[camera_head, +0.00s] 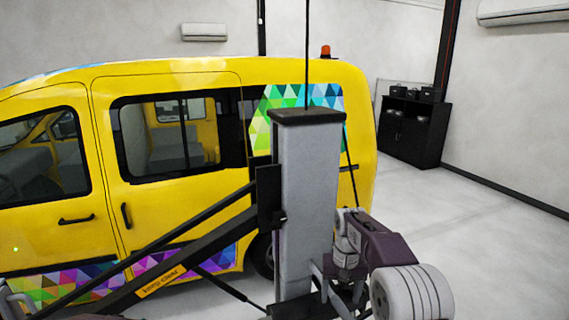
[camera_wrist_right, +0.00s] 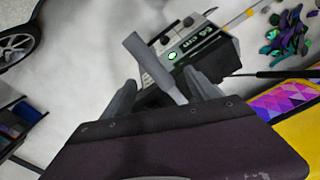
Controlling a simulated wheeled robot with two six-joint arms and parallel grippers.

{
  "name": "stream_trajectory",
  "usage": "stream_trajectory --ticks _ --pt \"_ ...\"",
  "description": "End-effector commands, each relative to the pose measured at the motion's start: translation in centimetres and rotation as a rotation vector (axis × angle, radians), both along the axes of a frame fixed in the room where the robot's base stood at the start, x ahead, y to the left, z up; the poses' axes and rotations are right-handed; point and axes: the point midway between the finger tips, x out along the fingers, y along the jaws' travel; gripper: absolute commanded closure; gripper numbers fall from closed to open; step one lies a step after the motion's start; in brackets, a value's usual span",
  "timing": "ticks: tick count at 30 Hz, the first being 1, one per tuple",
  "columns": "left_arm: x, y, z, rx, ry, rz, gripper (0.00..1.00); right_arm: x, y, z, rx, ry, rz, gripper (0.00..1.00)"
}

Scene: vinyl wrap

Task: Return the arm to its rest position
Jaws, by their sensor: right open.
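My right arm shows at the lower right of the head view, with its dark purple wrist link (camera_head: 378,243) and a pale ribbed cylinder in front. Its fingers are hard to make out there. My left gripper is not clearly visible.
A yellow van (camera_head: 75,235) with triangle-patterned vinyl fills the left and middle. A grey column (camera_head: 303,190) and black struts stand before it. A black cabinet (camera_head: 418,133) is at the back right. The wrist view shows a labelled device (camera_wrist_right: 200,45) and colourful scraps (camera_wrist_right: 288,34).

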Motion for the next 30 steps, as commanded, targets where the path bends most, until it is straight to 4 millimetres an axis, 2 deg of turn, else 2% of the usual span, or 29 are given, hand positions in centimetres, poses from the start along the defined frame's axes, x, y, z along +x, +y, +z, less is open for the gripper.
stream_trajectory --ticks 1,3,8,13,17,20,24,27,30 --pt "0.0 0.0 -0.9 0.0 0.001 0.0 0.64 0.3 -0.1 0.5 0.002 -0.03 -0.002 0.32" --pt "0.0 0.0 -1.3 0.0 0.0 0.0 0.64 0.0 -0.2 1.2 0.003 -0.045 -0.005 0.32" --pt "0.0 0.0 -2.5 0.0 0.001 0.0 0.64 -2.1 -0.7 1.5 0.004 -0.038 -0.013 0.32" --pt "0.0 0.0 -3.8 0.0 0.001 0.0 0.64 -5.2 -1.1 0.7 0.006 -0.026 -0.019 0.32" --pt "0.0 0.0 -4.9 0.0 0.001 0.0 0.64 -8.0 -1.4 -0.7 0.008 -0.021 -0.02 0.32" --pt "0.0 0.0 -5.9 0.0 0.001 0.0 0.64 -10.9 -1.7 -2.5 0.011 -0.018 -0.019 0.32" --pt "-0.1 0.0 -7.3 0.0 0.001 0.0 0.64 -16.7 -2.0 -6.6 0.015 -0.017 -0.013 0.32" --pt "0.0 0.0 -7.7 0.0 0.001 0.0 0.64 -20.9 -2.2 -9.4 0.016 -0.016 -0.002 0.32" --pt "0.0 0.0 -7.5 0.0 0.001 0.0 0.64 -24.2 -2.3 -11.6 0.016 -0.012 0.011 0.32"
